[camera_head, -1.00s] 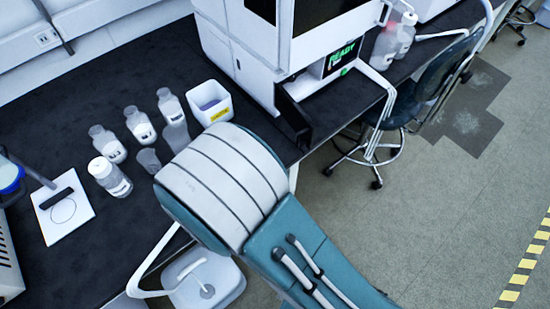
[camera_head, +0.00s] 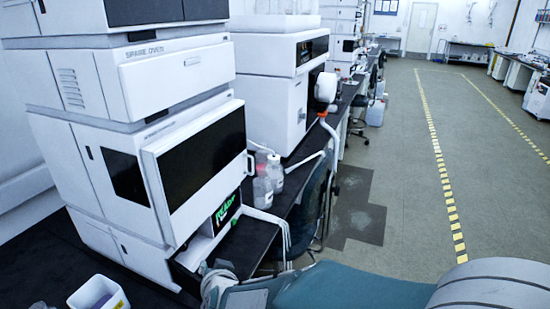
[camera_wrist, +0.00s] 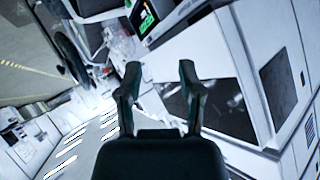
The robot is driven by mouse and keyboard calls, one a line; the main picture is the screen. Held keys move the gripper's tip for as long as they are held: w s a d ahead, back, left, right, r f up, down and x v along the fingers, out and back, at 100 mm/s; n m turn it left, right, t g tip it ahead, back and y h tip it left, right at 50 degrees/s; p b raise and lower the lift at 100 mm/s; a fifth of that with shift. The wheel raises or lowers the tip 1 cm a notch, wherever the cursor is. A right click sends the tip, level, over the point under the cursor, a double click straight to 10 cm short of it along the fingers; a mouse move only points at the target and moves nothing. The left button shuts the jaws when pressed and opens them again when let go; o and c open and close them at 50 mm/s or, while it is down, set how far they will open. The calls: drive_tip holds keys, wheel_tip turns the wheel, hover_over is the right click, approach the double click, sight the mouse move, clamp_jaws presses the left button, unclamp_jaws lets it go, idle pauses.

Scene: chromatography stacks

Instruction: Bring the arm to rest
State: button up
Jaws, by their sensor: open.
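My gripper (camera_wrist: 160,84) shows in the wrist view with its two dark fingers apart and nothing between them. Behind the fingers are the white chromatography stack (camera_wrist: 215,42) and its dark front panel, seen strongly tilted. How far the fingers are from the stack I cannot tell. In the head view my teal and white arm crosses the bottom right, in front of the bench and floor. The gripper itself cannot be made out there.
A tall chromatography stack (camera_head: 100,190) stands on the black bench, with a second white instrument (camera_head: 275,95) beyond. A white bin (camera_head: 97,295) is at lower left, and bottles (camera_head: 263,188) stand past the stack. A chair (camera_head: 313,205) is at the bench. The aisle floor (camera_head: 400,150) is clear.

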drive_tip(key=s+d+r+n+g, duration=0.1)
drive_tip(key=s+d+r+g, duration=0.1)
drive_tip(key=d+r, duration=0.5)
drive_tip(key=s+d+g+h, duration=0.1)
drive_tip(key=s+d+h, duration=0.1)
drive_tip(key=s+d, duration=0.5)
drive_tip(key=s+d+r+g+h, duration=0.1)
drive_tip(key=s+d, duration=0.6)
drive_tip(key=d, duration=0.7)
drive_tip(key=shift+s+d+g+h, duration=0.3)
drive_tip(key=shift+g+h, duration=0.4)
drive_tip(key=shift+g, duration=0.1)
drive_tip(key=shift+r, duration=0.1)
